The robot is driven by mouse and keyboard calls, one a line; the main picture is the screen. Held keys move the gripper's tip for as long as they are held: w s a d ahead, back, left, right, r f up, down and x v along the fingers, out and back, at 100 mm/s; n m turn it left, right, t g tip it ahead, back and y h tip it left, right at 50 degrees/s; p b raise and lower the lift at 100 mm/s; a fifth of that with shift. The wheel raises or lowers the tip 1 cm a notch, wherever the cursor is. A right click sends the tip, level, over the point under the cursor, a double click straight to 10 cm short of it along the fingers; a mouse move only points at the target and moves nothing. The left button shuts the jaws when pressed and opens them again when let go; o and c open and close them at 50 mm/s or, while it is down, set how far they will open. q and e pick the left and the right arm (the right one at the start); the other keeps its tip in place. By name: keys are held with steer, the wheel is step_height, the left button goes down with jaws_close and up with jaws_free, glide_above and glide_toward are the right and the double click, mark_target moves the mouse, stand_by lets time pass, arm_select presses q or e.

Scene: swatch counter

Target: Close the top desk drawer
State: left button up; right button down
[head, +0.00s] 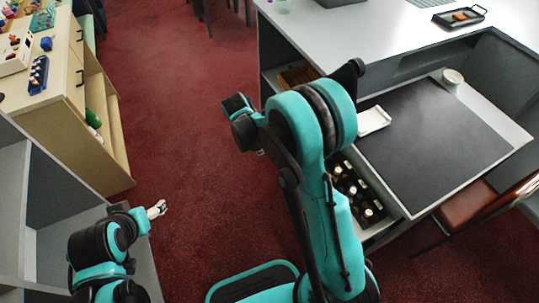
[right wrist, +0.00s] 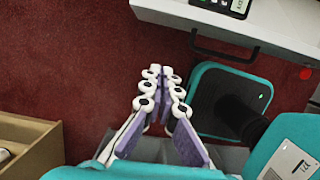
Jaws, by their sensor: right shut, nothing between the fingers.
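The open desk drawer (head: 379,232) juts from under the desk, holding several dark bottles with white caps. My right arm covers its front in the head view. In the right wrist view its pale front (right wrist: 285,42) and dark handle (right wrist: 225,47) cross the top right. My right gripper (right wrist: 163,74) is shut and empty above red carpet, apart from the drawer front. In the head view it is mostly hidden by my arm; only a small pale bit (head: 261,152) shows. My left gripper (head: 157,209) is at the left, away from the drawer; its finger gap is unclear.
The desk (head: 515,137) has a dark mat (head: 435,135), a white tray (head: 373,120) and a white round container (head: 452,77). A brown chair (head: 480,210) stands at right. A wooden cabinet (head: 88,150) and grey shelf (head: 60,215) stand left. Carpet between is clear.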

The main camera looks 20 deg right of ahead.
arm_select(q)
step_height(320, 180, down, 6)
steer(key=b, duration=0.5)
steer(key=shift+r, duration=0.1)
arm_select(e)
steer(key=d+f, duration=0.6)
steer(key=f, duration=0.3)
steer(key=shift+w+d+f, duration=0.15)
steer(key=shift+w, duration=0.1)
